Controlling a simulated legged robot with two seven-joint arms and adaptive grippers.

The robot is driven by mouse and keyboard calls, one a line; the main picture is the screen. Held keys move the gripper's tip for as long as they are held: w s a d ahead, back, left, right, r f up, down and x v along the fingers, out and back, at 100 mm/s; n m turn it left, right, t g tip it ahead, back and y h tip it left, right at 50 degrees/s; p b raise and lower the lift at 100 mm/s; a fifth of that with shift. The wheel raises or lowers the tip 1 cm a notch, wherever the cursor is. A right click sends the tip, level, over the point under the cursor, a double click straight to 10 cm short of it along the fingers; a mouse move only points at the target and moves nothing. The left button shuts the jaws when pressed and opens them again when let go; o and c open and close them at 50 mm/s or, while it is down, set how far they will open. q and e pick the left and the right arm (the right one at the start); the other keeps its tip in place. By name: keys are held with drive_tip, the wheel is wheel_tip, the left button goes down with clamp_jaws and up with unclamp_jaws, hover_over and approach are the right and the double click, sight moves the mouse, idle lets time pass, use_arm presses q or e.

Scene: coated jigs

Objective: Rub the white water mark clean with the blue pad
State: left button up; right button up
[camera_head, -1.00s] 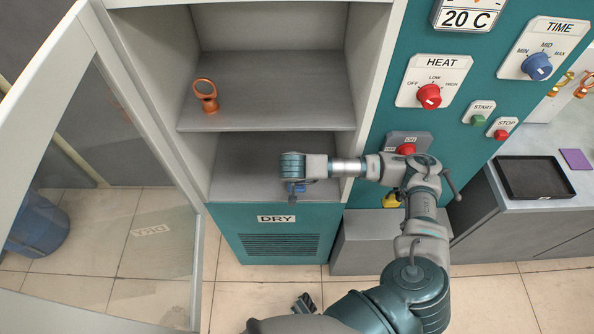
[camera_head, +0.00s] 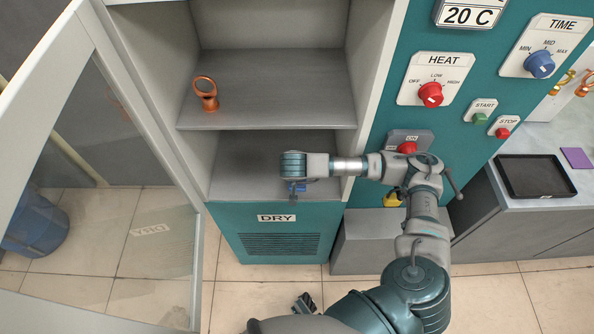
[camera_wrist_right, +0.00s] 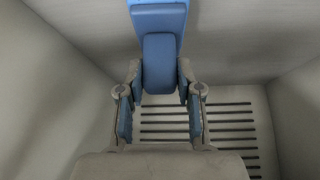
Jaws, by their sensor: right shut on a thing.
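My right gripper (camera_wrist_right: 160,72) is shut on the blue pad (camera_wrist_right: 158,60) by its thick grip block; the pad's flat part reaches up to the top edge of the right wrist view. In the head view the right gripper (camera_head: 296,194) is inside the lower compartment of the drying cabinet, near its front edge, with a bit of blue beside it. No white water mark can be made out; the arm hides part of the compartment. A small dark piece at the bottom of the head view may be my left gripper (camera_head: 306,303); its fingers are unclear.
The cabinet's middle shelf (camera_head: 275,85) holds a copper-coloured ring jig (camera_head: 206,93). The glass door (camera_head: 150,220) stands open at left. Controls with a red heat knob (camera_head: 431,94) are on the right panel. Slots (camera_wrist_right: 200,128) show in a compartment surface in the wrist view.

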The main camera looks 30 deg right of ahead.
drive_tip(key=shift+s, duration=0.1)
idle(0.3)
drive_tip(key=shift+s+a, duration=0.1)
drive_tip(key=shift+s, duration=0.1)
drive_tip(key=shift+r, duration=0.1)
drive_tip(key=shift+r+p, duration=0.5)
drive_tip(key=shift+r, duration=0.2)
wheel_tip(320, 180, up, 5)
drive_tip(key=p, duration=0.2)
drive_tip(key=shift+p, duration=0.4)
idle(0.4)
